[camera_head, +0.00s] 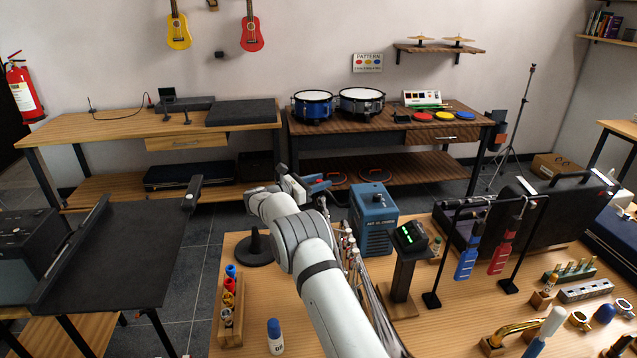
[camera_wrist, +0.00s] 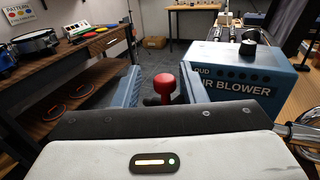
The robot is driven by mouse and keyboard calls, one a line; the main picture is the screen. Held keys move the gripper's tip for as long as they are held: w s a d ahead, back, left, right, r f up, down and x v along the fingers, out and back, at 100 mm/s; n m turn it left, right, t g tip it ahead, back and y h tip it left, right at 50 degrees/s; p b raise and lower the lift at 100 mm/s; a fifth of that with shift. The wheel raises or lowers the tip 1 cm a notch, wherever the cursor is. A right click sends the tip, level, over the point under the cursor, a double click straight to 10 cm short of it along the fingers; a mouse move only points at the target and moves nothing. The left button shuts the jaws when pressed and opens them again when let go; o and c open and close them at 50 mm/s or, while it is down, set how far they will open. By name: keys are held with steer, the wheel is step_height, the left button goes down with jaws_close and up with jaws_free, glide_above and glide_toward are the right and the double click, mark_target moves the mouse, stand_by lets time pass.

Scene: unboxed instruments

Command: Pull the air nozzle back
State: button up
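The blue air blower box (camera_head: 373,222) stands on the near wooden table. It also shows at the right in the wrist view (camera_wrist: 240,75), lettered "AIR BLOWER". A red rounded knob on a dark stem (camera_wrist: 164,86), apparently part of the air nozzle, shows between my fingers in the wrist view. My gripper (camera_head: 318,184) is left of the blower's top in the head view. Its two blue-grey fingers (camera_wrist: 160,92) are apart, with gaps on both sides of the knob. I cannot tell how deep the knob sits between them. The rest of the nozzle is hidden.
A black round-based stand (camera_head: 257,250) is left of my arm. A dark display post (camera_head: 405,262) stands right of the blower, near hanging blue and red tools (camera_head: 484,258).

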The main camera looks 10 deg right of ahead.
steer(key=v, duration=0.7)
steer(key=shift+s+a+b, duration=0.15)
steer(key=shift+a+b, duration=0.2)
steer(key=shift+b, duration=0.1)
